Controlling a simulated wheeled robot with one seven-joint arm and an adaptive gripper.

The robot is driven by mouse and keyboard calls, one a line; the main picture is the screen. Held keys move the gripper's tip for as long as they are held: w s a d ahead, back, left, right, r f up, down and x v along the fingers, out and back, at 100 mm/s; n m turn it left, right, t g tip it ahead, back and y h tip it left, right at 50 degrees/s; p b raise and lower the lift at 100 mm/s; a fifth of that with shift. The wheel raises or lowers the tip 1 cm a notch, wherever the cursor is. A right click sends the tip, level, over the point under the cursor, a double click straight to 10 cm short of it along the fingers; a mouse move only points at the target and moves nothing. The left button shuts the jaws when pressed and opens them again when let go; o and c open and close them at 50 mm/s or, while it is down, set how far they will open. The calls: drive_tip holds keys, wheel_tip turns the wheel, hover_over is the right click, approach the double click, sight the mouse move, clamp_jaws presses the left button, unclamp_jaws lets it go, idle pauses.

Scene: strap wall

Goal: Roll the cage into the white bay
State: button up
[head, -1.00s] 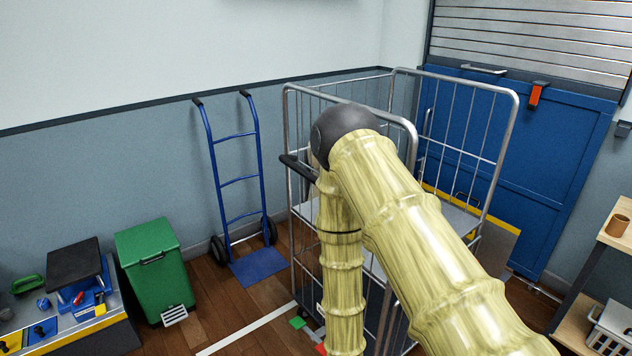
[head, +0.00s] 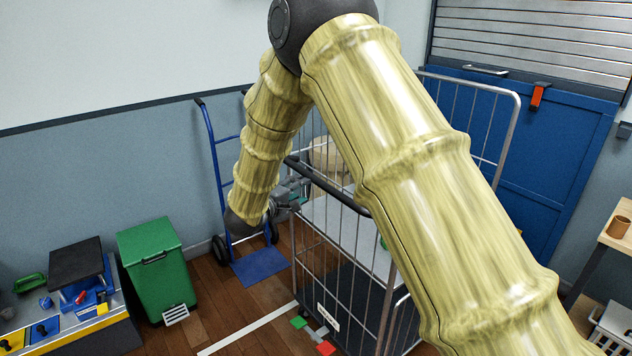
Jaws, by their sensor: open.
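The cage (head: 300,255), a tall grey wire roll cage, stands upright in the middle of the head view, partly hidden by my arm. Its dark push handle (head: 325,183) runs along the near upper side. A white label and a green and a red pedal (head: 326,348) show at its base. My gripper (head: 303,190) is open beside the left end of the handle; whether it touches the cage is unclear. A white floor line (head: 250,331) runs to the left of the cage's base. The rest of the white bay is hidden or out of view.
A blue hand truck (head: 217,180) leans by the wall behind my gripper. A green bin (head: 155,265) and a workbench stand at the left. A blue door (head: 530,180) is behind the cage, and a shelf at the right.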

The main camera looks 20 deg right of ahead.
sight(314, 181)
drive_tip(key=p+x, duration=0.1)
drive_tip(key=x, duration=1)
drive_tip(key=shift+r, duration=0.1)
drive_tip(key=shift+s, duration=0.1)
clamp_jaws()
